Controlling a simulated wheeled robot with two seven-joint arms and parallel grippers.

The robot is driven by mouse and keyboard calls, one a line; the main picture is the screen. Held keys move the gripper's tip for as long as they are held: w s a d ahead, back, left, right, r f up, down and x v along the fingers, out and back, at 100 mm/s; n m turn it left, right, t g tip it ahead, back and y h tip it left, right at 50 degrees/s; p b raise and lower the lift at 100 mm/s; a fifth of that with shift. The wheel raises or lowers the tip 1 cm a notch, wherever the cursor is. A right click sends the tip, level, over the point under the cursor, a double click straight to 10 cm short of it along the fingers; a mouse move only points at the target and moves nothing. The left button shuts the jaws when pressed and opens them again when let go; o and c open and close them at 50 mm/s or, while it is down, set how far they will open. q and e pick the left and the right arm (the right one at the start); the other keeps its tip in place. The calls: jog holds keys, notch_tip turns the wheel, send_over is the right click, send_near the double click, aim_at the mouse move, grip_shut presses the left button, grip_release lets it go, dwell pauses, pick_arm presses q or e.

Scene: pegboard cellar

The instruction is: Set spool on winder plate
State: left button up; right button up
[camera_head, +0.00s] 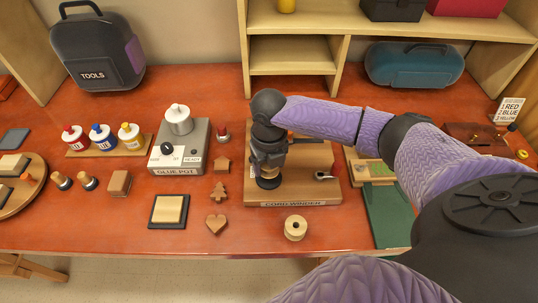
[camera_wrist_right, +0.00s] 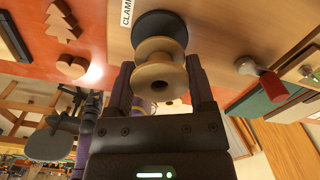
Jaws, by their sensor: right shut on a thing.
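My right gripper (camera_head: 268,172) is over the left part of the cord winder (camera_head: 318,190). It is shut on a pale wooden spool, seen in the right wrist view (camera_wrist_right: 158,80) between the two fingers. The dark round winder plate (camera_wrist_right: 160,27) is directly beyond the spool's far flange, and its edge shows under the gripper in the head view (camera_head: 268,184). I cannot tell whether the spool touches the plate. The hand hides most of the spool in the head view. My left gripper is not seen.
A second spool (camera_head: 295,228) stands on the red bench in front of the winder. The winder's red-tipped crank (camera_head: 325,175) is to the right. The glue pot (camera_head: 180,148) and small wooden shapes, such as a heart (camera_head: 216,224), are to the left. Green mat (camera_head: 388,212) lies right.

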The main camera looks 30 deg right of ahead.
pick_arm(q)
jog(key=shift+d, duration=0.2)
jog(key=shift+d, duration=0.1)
pick_arm(e)
jog(key=shift+f, duration=0.1)
jog(key=shift+f, duration=0.3)
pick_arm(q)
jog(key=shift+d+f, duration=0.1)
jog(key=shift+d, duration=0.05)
pick_arm(e)
jog(key=shift+f, duration=0.4)
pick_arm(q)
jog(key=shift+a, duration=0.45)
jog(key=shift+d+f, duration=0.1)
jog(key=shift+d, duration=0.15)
pick_arm(e)
jog(key=shift+f, duration=0.1)
